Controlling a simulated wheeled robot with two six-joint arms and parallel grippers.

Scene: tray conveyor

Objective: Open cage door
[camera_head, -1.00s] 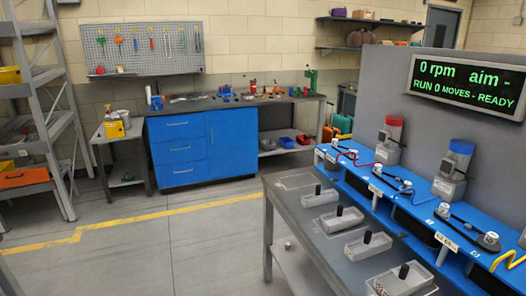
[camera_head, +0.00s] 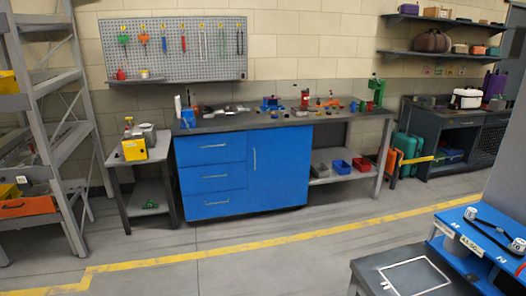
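I cannot make out a cage door for certain in the head view. A dark bench (camera_head: 450,118) at the back right has a mesh-like front panel (camera_head: 497,148) at its right end. Neither of my grippers is in view.
A blue-drawer workbench (camera_head: 215,172) stands against the back wall under a pegboard (camera_head: 170,72). A grey shelf rack (camera_head: 75,150) is at left. A grey table (camera_head: 365,268) and blue conveyor unit (camera_head: 480,215) fill the lower right. The floor (camera_head: 270,225) between is open.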

